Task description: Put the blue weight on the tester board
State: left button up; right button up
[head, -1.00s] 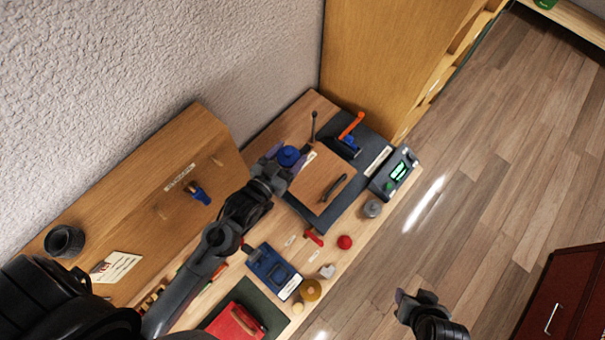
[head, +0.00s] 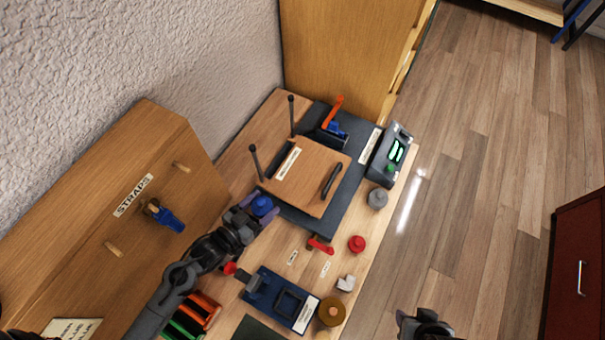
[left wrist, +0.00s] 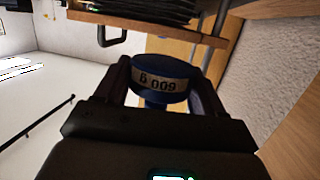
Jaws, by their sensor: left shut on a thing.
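The blue weight (head: 262,205) is between the fingers of my left gripper (head: 250,207), which is shut on it. I cannot tell the weight's height above the bench. My right gripper (head: 425,322) is at the bottom edge, its jaws unclear.
Two black-knobbed rods (head: 255,163) stand along the board's left side. An orange-handled clamp (head: 333,118) and a device with green displays (head: 392,152) are behind and right. A grey weight (head: 377,198), red weight (head: 357,243) and blue fixture (head: 280,300) sit on the bench.

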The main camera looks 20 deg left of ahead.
pick_arm(q)
jog(key=shift+w+f, duration=0.2)
jog(key=shift+f, duration=0.05)
jog(key=b, duration=0.7)
send_near(303, 170)
jog(key=w, duration=0.1)
jog(key=w+d, duration=0.1)
jog(key=w, duration=0.1)
jog(key=w+r, duration=0.1)
jog(key=shift+w+d+r, duration=0.1)
jog(key=shift+w+d, duration=0.1)
jog(key=shift+w, duration=0.1)
jog(key=shift+w+d+r, duration=0.1)
jog(key=shift+w+d, duration=0.05)
jog(key=shift+w, duration=0.3)
jog(key=shift+w+d+b, duration=0.15)
jog(key=shift+w+b, duration=0.25)
jog(key=shift+b, duration=0.05)
jog(key=x, duration=0.1)
jog(key=b+x, duration=0.2)
jog(key=shift+w+d+r, duration=0.15)
jog(key=shift+w+d, duration=0.05)
jog(key=shift+w, duration=0.1)
jog(key=shift+b, duration=0.45)
jog(key=shift+s+a, duration=0.1)
jog(key=shift+s, duration=0.2)
jog(key=shift+w+f, duration=0.1)
jog(key=shift+f, duration=0.15)
